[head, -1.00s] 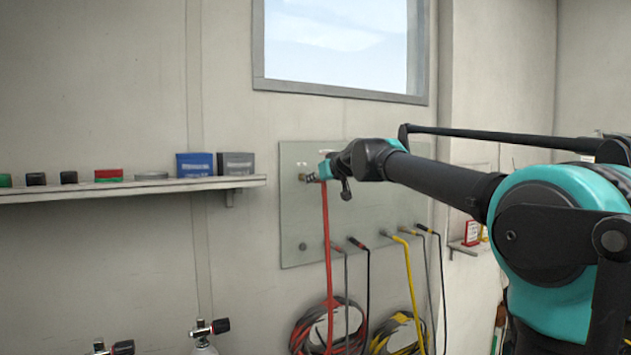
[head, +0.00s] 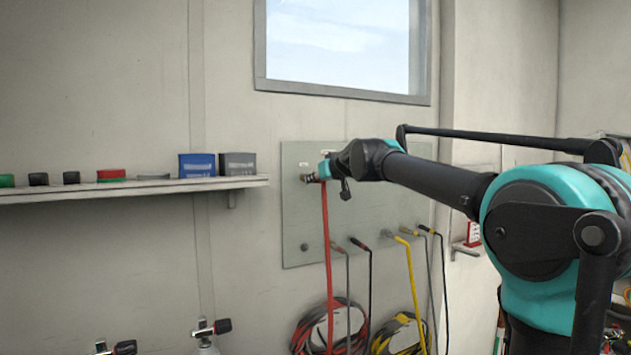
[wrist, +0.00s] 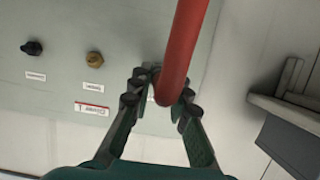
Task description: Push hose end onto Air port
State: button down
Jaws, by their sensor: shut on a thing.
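My gripper (head: 316,177) is at the upper left of the grey-green panel (head: 300,215), shut on the red hose (head: 325,230). In the wrist view the fingers (wrist: 163,98) close around the hose (wrist: 183,45) near its end. The hose hangs down from the gripper in the head view. A brass fitting (head: 305,179) shows just left of the fingertips. The wrist view shows a brass port (wrist: 95,58) and a dark port (wrist: 33,47), apart from the fingers. The port labels are too small to read. Whether the hose end touches a port is hidden.
Several other hoses, including a yellow one (head: 411,285), hang from the panel's lower edge. A shelf (head: 130,188) with small boxes is on the wall to the left. Cylinder valves (head: 210,327) stand below it.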

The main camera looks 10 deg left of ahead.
jog(key=shift+w+a, duration=0.2)
jog(key=shift+w, duration=0.15)
dwell(0.4)
jog(key=c, duration=1.3)
grip_release()
jog(key=shift+c, duration=0.2)
jog(key=v, duration=1.2)
jog(key=s+d+f+m+g+h, duration=0.1)
jog(key=s+d+f, duration=0.2)
jog(key=f, duration=0.7)
jog(key=s+d+f+g+h, duration=0.1)
jog(key=s+d+f, duration=0.25)
jog(key=f, duration=0.65)
jog(key=s+d+f+m+g+h, duration=0.15)
jog(key=d+f, duration=0.25)
jog(key=f, duration=0.6)
jog(key=s+d+f+m+g+h, duration=0.2)
jog(key=s+d+f, duration=0.4)
jog(key=s+f, duration=0.5)
jog(key=s+d+f+m+g+h, duration=0.2)
jog(key=s+d+f, duration=0.5)
jog(key=s+f, duration=0.4)
notch_tip(320, 180, down, 3)
jog(key=shift+s+d+f, duration=0.1)
jog(key=shift+s+d, duration=0.2)
jog(key=shift+s, duration=0.05)
